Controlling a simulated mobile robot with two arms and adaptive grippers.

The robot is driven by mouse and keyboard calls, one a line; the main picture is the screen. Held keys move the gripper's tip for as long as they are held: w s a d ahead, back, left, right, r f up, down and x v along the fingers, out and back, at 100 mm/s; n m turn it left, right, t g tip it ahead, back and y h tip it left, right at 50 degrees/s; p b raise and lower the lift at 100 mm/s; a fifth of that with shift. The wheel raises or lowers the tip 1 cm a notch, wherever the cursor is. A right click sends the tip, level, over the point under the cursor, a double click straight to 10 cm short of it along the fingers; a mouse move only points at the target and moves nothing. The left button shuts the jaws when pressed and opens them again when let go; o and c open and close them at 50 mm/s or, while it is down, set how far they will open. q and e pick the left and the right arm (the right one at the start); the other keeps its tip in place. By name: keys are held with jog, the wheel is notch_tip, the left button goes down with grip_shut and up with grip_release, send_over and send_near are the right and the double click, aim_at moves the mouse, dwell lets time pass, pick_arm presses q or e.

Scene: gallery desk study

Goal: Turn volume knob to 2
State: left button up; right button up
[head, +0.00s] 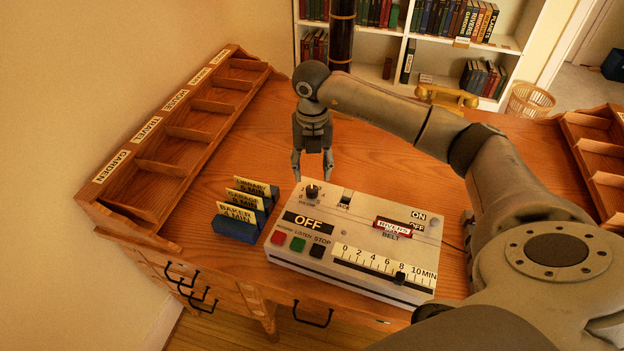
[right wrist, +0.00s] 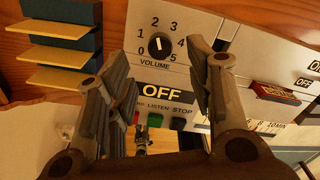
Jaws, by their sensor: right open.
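The volume knob (head: 312,190) is a small black round knob at the back left corner of the cream recorder box (head: 282,253). In the right wrist view the knob (right wrist: 160,44) has a white mark that points up and slightly left, roughly toward the 2, with numbers 0 to 5 around it. My right gripper (head: 312,175) points down just above and behind the knob, its fingers apart and empty. In the right wrist view its fingers (right wrist: 163,65) spread to either side of the knob, seemingly not touching it. My left gripper is not seen in the head view.
The box has an OFF sign (head: 308,222), coloured buttons, a belt label and a minute slider (head: 399,277). Labelled cards in blue holders (head: 235,228) stand to its left. A wooden compartment rack (head: 150,190) lines the desk's left edge.

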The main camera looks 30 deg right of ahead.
aim_at(312, 188)
notch_tip(312, 188, up, 6)
jog(key=shift+f, duration=0.25)
dwell(0.5)
